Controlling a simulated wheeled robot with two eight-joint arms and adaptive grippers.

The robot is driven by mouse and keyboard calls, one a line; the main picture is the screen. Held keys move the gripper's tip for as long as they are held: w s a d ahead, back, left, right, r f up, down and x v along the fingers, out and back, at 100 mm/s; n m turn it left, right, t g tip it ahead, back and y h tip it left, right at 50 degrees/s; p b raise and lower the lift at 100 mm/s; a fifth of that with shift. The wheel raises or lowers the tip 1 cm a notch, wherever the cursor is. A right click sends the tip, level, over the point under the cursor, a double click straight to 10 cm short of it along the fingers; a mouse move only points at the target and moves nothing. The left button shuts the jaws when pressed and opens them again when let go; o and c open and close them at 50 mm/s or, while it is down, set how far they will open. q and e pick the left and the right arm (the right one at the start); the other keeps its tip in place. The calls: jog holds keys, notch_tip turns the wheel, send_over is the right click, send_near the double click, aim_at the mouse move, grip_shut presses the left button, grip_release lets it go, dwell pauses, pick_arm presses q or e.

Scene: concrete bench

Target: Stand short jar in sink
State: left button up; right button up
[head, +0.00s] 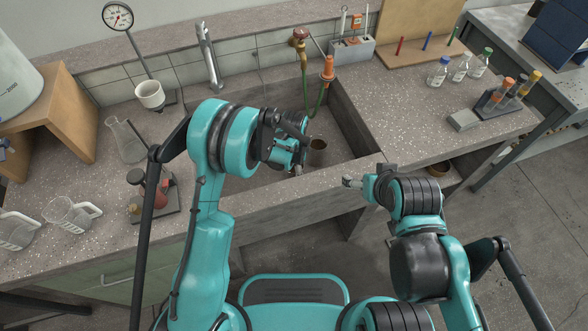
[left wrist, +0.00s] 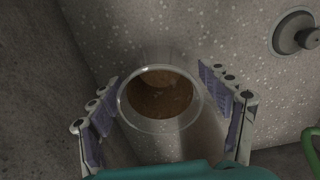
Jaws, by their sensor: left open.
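The short jar (head: 318,151), clear glass with brown contents, is in the sink (head: 345,118) and appears upright. In the left wrist view I look into the mouth of the jar (left wrist: 160,98), with the sink floor around it. My left gripper (head: 298,165) is in the sink beside the jar in the head view. In the left wrist view the left gripper (left wrist: 165,105) is open, with one finger on each side of the jar and gaps between. My right gripper (head: 349,182) hangs at the sink's front edge, away from the jar; its jaw opening is unclear.
A drain fitting (left wrist: 296,35) is near the jar.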

pick_arm(q)
jog(key=shift+r, duration=0.1)
jog(key=s+a+r+n+t+p, duration=0.1)
jog(key=a+r+n+p, duration=0.15)
jog(key=r, duration=0.85)
jog(key=s+a+r+n+t+p, duration=0.1)
jog(key=s+a+r+p, duration=0.15)
jog(key=r, duration=0.85)
jog(key=s+a+r+n+t, duration=0.2)
jog(key=s+a+r+n, duration=0.2)
jog(key=s+a+n, duration=0.1)
jog(key=s+a+r+n+t, duration=0.3)
jog(key=s+a+r+n, duration=0.2)
jog(key=s+a, duration=0.3)
jog(key=shift+s+n, duration=0.45)
jog(key=shift+s, duration=0.8)
